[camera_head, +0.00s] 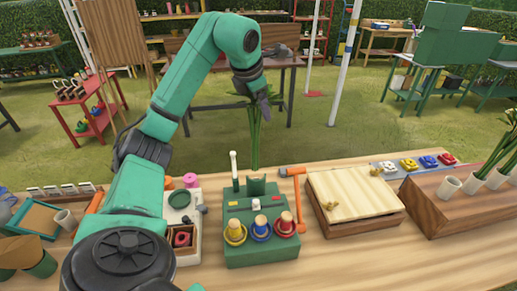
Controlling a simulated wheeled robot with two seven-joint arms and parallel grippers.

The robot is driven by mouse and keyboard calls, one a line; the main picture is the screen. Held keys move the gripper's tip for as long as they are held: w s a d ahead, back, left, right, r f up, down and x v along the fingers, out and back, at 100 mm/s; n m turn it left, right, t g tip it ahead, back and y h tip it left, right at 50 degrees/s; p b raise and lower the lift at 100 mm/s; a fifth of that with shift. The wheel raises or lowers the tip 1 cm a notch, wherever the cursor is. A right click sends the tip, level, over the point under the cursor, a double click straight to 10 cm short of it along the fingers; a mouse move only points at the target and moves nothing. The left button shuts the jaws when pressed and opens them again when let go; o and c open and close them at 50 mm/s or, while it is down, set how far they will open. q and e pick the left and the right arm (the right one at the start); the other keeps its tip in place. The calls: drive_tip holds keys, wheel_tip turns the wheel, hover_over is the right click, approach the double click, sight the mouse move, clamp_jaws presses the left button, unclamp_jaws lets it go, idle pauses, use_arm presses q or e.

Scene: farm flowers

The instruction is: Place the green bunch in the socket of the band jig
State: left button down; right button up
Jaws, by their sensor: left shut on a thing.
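My left gripper (261,106) reaches in from the left and is shut on the green bunch (254,145) near its top. The bunch is a set of long thin green stems hanging nearly upright. The green band jig (262,245) stands on the wooden bench in the middle. Its socket (256,187) is a short dark green cup at the jig's back. The bunch's lower end meets the top of the socket in the picture; I cannot tell whether it is inside or just above or behind. My right gripper is not in view.
Yellow, blue and red rings sit at the jig's front. An orange-handled hammer (299,205) lies close on its right, beside a lidded wooden box (352,192). A white-topped pillar (234,165) stands at the jig's back left. A brown planter (450,205) with white tubes is at right.

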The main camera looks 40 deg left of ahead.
use_arm(q)
wheel_tip(320, 180, down, 14)
drive_tip(key=shift+w+a+b, duration=0.25)
drive_tip(key=shift+w+b, duration=0.05)
drive_tip(key=shift+b, duration=0.1)
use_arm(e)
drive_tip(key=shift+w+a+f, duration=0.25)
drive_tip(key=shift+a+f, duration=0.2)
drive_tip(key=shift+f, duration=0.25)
use_arm(q)
unclamp_jaws()
drive_tip(key=shift+r, duration=0.1)
drive_tip(key=shift+s+d, duration=0.1)
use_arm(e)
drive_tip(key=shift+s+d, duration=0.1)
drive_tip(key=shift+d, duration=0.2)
use_arm(q)
drive_tip(key=shift+r, duration=0.15)
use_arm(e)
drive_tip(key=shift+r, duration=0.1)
use_arm(q)
approach(254, 131)
drive_tip(key=x, duration=0.5)
drive_tip(key=shift+f+b, duration=0.25)
drive_tip(key=shift+b, duration=0.15)
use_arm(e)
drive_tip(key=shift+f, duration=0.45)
